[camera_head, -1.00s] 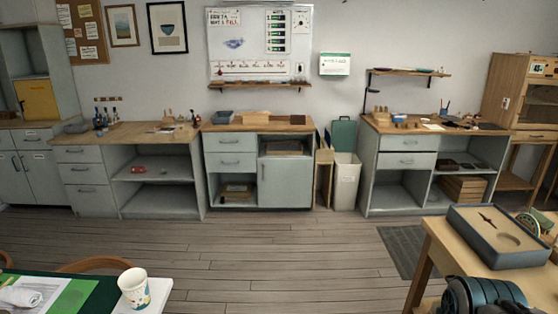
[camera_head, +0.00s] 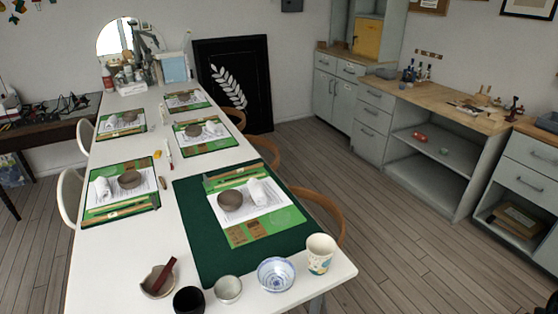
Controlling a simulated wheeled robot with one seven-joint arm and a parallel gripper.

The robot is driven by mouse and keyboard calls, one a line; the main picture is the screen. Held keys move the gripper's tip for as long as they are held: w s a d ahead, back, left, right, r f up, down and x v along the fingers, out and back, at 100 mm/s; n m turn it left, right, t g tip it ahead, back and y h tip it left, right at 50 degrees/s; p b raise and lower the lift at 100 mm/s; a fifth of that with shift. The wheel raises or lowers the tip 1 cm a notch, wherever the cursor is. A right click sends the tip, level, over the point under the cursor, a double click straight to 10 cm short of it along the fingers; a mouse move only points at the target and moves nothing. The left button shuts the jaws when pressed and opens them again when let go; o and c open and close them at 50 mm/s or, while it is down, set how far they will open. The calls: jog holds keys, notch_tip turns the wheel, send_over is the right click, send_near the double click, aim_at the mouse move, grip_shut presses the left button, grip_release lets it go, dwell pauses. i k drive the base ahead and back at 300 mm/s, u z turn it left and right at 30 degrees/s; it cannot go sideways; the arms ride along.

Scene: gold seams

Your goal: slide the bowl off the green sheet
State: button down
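A round grey-brown bowl (camera_head: 230,200) sits on a white printed paper over the nearest bright green sheet (camera_head: 284,219). That sheet lies on a dark green mat (camera_head: 205,265) on the long white table. A rolled white cloth (camera_head: 259,192) lies beside the bowl on its right. Similar grey-brown bowls sit on other green sheets farther along the table, one at the left (camera_head: 129,179). My gripper is not in view.
At the table's near end stand a patterned paper cup (camera_head: 320,254), a blue-white bowl (camera_head: 276,274), a small pale cup (camera_head: 228,289), a black cup (camera_head: 188,300) and a broken bowl (camera_head: 158,281). Wooden chairs (camera_head: 325,208) line the right side. Floor (camera_head: 400,240) is open there.

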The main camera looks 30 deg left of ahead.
aim_at(236, 196)
jog(key=u, duration=1)
jog(key=i, duration=0.85)
jog(key=u, duration=0.8)
jog(key=i, duration=0.3)
jog(key=u, duration=0.2)
